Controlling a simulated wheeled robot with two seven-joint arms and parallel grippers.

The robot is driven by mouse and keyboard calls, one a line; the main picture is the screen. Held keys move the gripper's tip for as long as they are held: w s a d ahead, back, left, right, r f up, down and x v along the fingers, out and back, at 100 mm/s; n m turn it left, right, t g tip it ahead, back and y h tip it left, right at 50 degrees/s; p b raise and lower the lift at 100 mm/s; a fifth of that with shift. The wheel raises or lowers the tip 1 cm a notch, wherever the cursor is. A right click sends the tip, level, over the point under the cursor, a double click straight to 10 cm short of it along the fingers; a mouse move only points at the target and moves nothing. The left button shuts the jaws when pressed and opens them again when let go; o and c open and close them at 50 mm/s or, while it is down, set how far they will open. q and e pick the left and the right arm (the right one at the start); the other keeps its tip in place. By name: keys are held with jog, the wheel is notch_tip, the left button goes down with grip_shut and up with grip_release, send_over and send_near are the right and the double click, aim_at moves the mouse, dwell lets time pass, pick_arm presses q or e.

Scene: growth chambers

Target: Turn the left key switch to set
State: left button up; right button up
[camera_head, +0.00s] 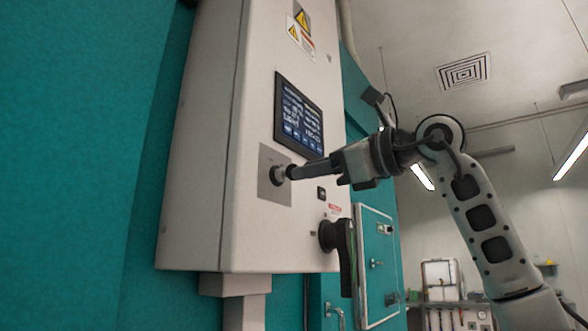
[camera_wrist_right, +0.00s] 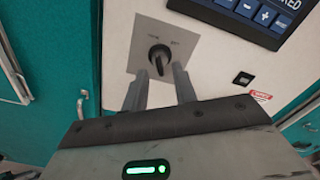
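The left key switch (camera_wrist_right: 159,58) is a black knob on a square grey plate (camera_wrist_right: 146,33) with small lettering above it. The lettering is too small to read surely. The knob sits slightly tilted. In the head view the switch (camera_head: 276,175) is on the front of the pale cabinet, below the screen. My right gripper (camera_wrist_right: 160,71) is open, with its two fingertips on either side of the knob's lower part. I cannot tell whether they touch it. In the head view my right gripper (camera_head: 291,172) points at the switch from the right. My left gripper is out of view.
The cabinet (camera_head: 215,130) carries a screen (camera_head: 298,115) above the switch. A small black button (camera_head: 321,193) is to the right, and a large dark handle (camera_head: 340,245) stands out lower right. A teal wall (camera_head: 80,150) fills the left.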

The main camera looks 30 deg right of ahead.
aim_at(288, 173)
jog(key=x, duration=0.3)
jog(key=shift+w+a, duration=0.1)
jog(key=shift+w, duration=0.15)
jog(key=shift+w+a, duration=0.1)
jog(key=shift+w, duration=0.15)
grip_shut()
